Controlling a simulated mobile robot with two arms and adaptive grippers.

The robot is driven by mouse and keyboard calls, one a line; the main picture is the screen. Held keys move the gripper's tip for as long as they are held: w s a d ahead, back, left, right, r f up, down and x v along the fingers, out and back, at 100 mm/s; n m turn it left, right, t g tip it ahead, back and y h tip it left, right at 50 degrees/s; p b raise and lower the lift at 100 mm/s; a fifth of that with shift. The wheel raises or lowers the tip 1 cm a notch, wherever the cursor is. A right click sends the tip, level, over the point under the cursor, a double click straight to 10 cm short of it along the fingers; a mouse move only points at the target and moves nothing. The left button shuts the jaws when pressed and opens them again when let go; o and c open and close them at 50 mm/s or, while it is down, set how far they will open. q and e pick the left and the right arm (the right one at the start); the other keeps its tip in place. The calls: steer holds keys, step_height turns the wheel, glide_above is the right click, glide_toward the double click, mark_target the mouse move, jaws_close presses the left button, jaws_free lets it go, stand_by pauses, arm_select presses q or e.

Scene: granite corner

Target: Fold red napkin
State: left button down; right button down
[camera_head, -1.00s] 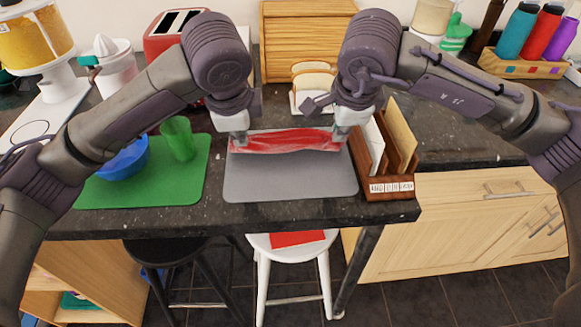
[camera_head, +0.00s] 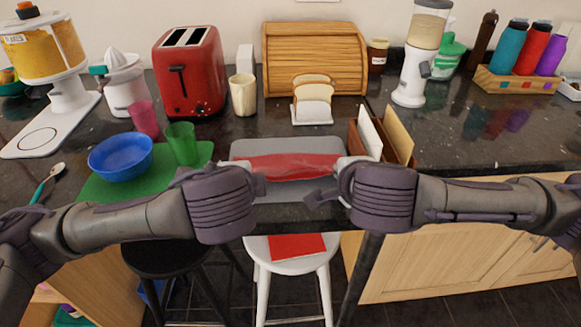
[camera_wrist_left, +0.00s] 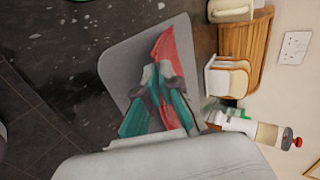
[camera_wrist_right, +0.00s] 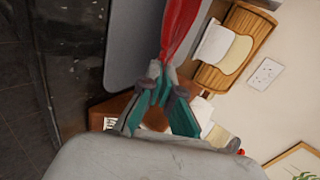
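The red napkin (camera_head: 290,166) is stretched between my two grippers over the grey mat (camera_head: 245,146) in the head view. My left gripper (camera_wrist_left: 152,70) is shut on one end of the napkin, which also shows in the left wrist view (camera_wrist_left: 165,48). My right gripper (camera_wrist_right: 158,68) is shut on the other end, and the napkin runs upward from its tips in the right wrist view (camera_wrist_right: 178,28). I cannot tell how much of the napkin touches the mat.
A wooden letter holder (camera_head: 364,145) stands close to my right gripper. A green mat (camera_head: 105,190) with a blue bowl (camera_head: 121,160) and green cup (camera_head: 182,144) lies to the left. A bread rack (camera_head: 311,117), red toaster (camera_head: 190,75) and bread box (camera_head: 312,60) stand behind.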

arm_select(q)
steer(key=c, duration=1.7)
jaws_free()
steer(key=shift+w, duration=0.1)
arm_select(e)
steer(key=c, duration=1.7)
jaws_free()
steer(key=shift+w, duration=0.1)
arm_select(q)
steer(key=o, duration=0.7)
steer(key=shift+c, duration=0.2)
arm_select(e)
steer(key=o, duration=0.7)
steer(key=shift+c, duration=0.2)
arm_select(q)
steer(key=shift+r, duration=0.2)
arm_select(e)
steer(key=shift+r, duration=0.2)
arm_select(q)
steer(key=s+r, duration=0.6)
steer(key=r, duration=0.2)
steer(key=shift+r, duration=0.25)
arm_select(e)
steer(key=s+r, duration=0.6)
steer(key=r, duration=0.2)
steer(key=shift+r, duration=0.3)
